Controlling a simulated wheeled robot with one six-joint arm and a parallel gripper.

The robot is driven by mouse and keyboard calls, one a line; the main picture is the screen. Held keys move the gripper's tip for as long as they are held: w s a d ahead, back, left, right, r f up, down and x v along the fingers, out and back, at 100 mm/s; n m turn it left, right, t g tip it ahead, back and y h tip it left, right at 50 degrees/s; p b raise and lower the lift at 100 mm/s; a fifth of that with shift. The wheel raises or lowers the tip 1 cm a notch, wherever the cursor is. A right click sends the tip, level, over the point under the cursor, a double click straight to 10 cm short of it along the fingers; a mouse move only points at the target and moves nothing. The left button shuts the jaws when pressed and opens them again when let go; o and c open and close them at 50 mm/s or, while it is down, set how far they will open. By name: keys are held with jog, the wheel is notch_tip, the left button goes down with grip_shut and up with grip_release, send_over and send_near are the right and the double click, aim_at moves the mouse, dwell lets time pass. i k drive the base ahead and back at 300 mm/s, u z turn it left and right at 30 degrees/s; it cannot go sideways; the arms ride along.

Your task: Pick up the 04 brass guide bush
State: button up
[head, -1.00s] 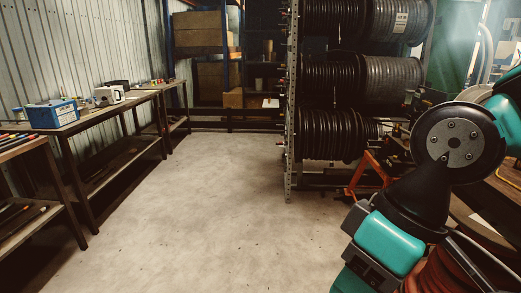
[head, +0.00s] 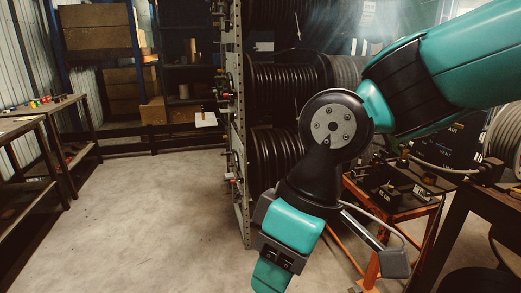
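I cannot make out the 04 brass guide bush in the head view. Small coloured items (head: 41,102) on the left bench are too small to identify. My arm reaches in from the upper right and bends down toward the bottom edge. My gripper is not in view, as the arm's lower end is cut off by the bottom edge.
A rack (head: 240,130) of black hose reels stands in the centre, partly behind my arm. An orange stand (head: 391,209) with black equipment is at the right, beside a dark table (head: 490,205). Benches (head: 40,125) line the left. The floor (head: 150,215) between is clear.

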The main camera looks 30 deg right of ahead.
aim_at(373, 162)
jog(key=i, duration=1.75)
jog(key=z, duration=1.9)
jog(key=i, duration=1)
